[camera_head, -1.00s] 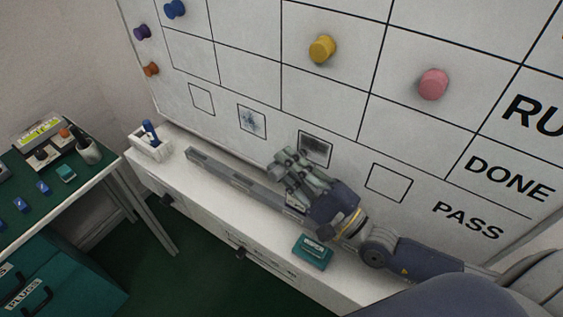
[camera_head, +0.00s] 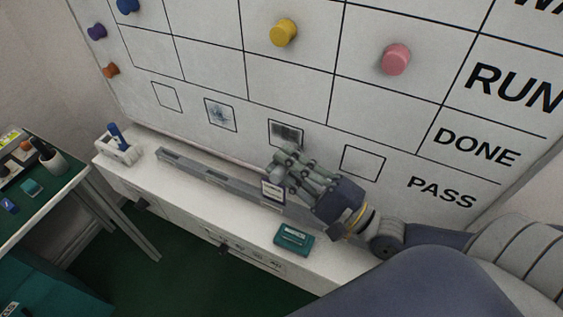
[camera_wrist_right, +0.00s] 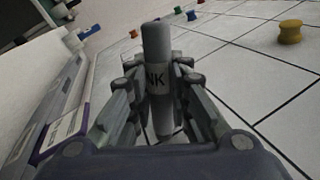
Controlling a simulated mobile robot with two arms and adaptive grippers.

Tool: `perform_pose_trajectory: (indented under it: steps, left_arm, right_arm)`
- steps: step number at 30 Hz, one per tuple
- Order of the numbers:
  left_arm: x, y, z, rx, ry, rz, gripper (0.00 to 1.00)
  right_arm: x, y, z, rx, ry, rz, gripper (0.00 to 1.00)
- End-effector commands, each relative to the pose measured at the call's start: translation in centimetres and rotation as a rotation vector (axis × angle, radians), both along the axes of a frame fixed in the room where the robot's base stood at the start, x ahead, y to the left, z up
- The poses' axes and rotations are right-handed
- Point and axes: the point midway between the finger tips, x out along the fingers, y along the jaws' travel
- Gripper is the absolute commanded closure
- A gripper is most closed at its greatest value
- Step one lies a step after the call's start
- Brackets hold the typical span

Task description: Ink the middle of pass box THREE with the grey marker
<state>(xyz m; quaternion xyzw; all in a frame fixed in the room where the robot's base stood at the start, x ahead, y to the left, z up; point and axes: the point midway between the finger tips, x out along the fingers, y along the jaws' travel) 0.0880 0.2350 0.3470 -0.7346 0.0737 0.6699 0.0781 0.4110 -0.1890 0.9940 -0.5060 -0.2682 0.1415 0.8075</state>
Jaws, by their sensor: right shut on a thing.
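The pass row on the white board (camera_head: 300,95) has several squares. From the left they are an empty square (camera_head: 165,97), one with blue-grey speckled ink (camera_head: 221,114), one with a dark smear (camera_head: 286,132) and an empty one (camera_head: 362,162). I cannot read a number on any of them. My right gripper (camera_head: 283,165) is just below the dark-smeared square, partly over its lower edge. In the right wrist view it (camera_wrist_right: 160,88) is shut on the grey marker (camera_wrist_right: 157,45), labelled INK. The head view hardly shows the marker, and contact with the board cannot be told. My left gripper is out of view.
A grey rail (camera_head: 205,176) runs along the white ledge (camera_head: 185,200) with a small card (camera_head: 272,191) on it. A teal block (camera_head: 294,239) lies in front. A white holder (camera_head: 118,151) with a blue item stands left. Coloured knobs, including a yellow one (camera_head: 284,33), stick out of the board.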

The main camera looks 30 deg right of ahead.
Motion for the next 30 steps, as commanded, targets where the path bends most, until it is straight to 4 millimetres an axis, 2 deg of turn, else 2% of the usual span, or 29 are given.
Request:
perform_pose_trajectory:
  steps: [15, 22, 30]
  left_arm:
    - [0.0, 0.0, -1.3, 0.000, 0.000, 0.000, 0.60]
    - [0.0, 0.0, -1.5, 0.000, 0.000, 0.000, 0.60]
    - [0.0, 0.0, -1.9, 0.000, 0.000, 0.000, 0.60]
  right_arm:
    - [2.7, 2.1, -0.1, 0.001, -0.002, -0.002, 0.98]
    - [3.3, 2.5, -0.1, 0.001, -0.001, -0.002, 0.98]
    - [5.2, 3.9, 0.0, 0.002, -0.003, -0.002, 0.98]
